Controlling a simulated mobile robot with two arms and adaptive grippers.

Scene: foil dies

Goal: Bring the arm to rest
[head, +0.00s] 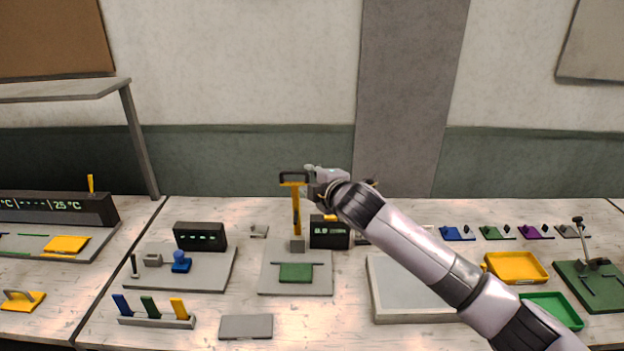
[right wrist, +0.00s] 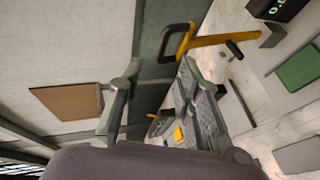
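My right arm reaches in from the lower right in the head view. Its gripper (head: 312,180) is in the air beside the top of a yellow upright lever (head: 296,212) with a dark loop handle (head: 293,177). In the right wrist view the two fingers of the gripper (right wrist: 158,72) are apart, with nothing between them. The lever (right wrist: 215,40) and its handle (right wrist: 176,42) show beyond the fingertips, close to the right finger; I cannot tell whether they touch. My left gripper is not in view.
The lever stands on a grey base (head: 318,284) with a green block (head: 296,272) and a small display (head: 330,232). A grey tray (head: 376,300) lies below my arm. A yellow tray (head: 516,281) and green tray (head: 578,318) are right. A tool rack (head: 157,321) stands front left.

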